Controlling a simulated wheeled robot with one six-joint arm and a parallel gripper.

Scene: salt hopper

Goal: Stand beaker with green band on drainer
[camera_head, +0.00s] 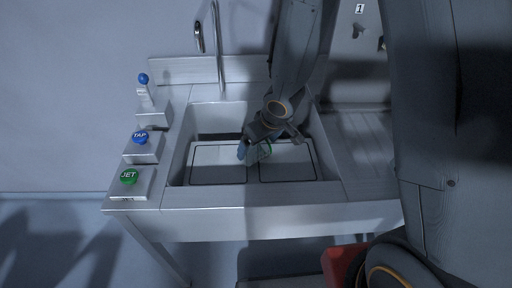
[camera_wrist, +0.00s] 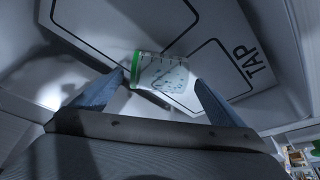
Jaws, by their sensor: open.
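The beaker with the green band (camera_wrist: 160,74) is in the sink basin, over the marked pads on its floor. It is clear, with dark marks on its side and a green band at its left end in the wrist view. In the head view only a small part of the beaker (camera_head: 264,151) shows beside my gripper (camera_head: 254,152). In the wrist view my gripper (camera_wrist: 165,92) is open, with one blue finger on each side of the beaker. I cannot tell whether either finger touches it. The drainer (camera_head: 362,150) is the ribbed surface right of the basin, partly hidden by my arm.
A pad marked TAP (camera_wrist: 226,52) lies on the basin floor. The basin's front rim (camera_head: 250,194) and side walls surround my gripper. A blue TAP button (camera_head: 140,137), a green JET button (camera_head: 128,176) and a blue-knobbed lever (camera_head: 144,80) stand at the left. The tap spout (camera_head: 199,38) hangs behind.

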